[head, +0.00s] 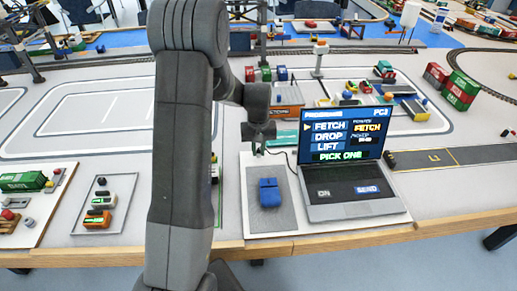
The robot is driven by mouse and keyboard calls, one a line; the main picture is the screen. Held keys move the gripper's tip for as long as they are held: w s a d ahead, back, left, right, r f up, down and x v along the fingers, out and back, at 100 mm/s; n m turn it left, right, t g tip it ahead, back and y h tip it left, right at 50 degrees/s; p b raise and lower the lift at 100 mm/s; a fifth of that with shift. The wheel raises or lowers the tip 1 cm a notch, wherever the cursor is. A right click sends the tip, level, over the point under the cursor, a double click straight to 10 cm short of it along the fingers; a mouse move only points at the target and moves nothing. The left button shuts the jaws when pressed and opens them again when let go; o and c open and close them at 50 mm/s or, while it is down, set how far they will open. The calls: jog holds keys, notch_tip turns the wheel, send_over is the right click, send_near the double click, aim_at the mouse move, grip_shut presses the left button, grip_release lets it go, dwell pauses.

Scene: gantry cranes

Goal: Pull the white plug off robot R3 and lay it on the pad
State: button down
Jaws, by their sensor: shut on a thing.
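My gripper (259,147) hangs above the far end of a white board, its fingers closed and pointing down. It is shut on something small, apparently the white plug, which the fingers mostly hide. A thin dark cable (287,156) runs from the fingertips toward the laptop. A blue blocky thing (269,192), possibly robot R3, sits on a grey pad (277,223) on the board, nearer than the gripper and apart from it. I cannot read a label on it.
An open laptop (347,207) stands right of the pad, its screen lit. A tray (121,188) with small vehicles lies left of my arm. Containers (459,90) and toy vehicles stand behind. The table's wooden front edge (345,235) is close.

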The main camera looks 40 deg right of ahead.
aim_at(258, 150)
jog(key=shift+f+b, duration=0.4)
jog(key=shift+f, duration=0.2)
dwell(0.5)
jog(key=c, duration=1.3)
grip_release()
jog(key=shift+r, duration=0.1)
notch_tip(258, 150, up, 14)
jog(key=shift+f, duration=0.3)
notch_tip(258, 150, down, 14)
jog(key=shift+r, duration=0.35)
jog(key=shift+r, duration=0.1)
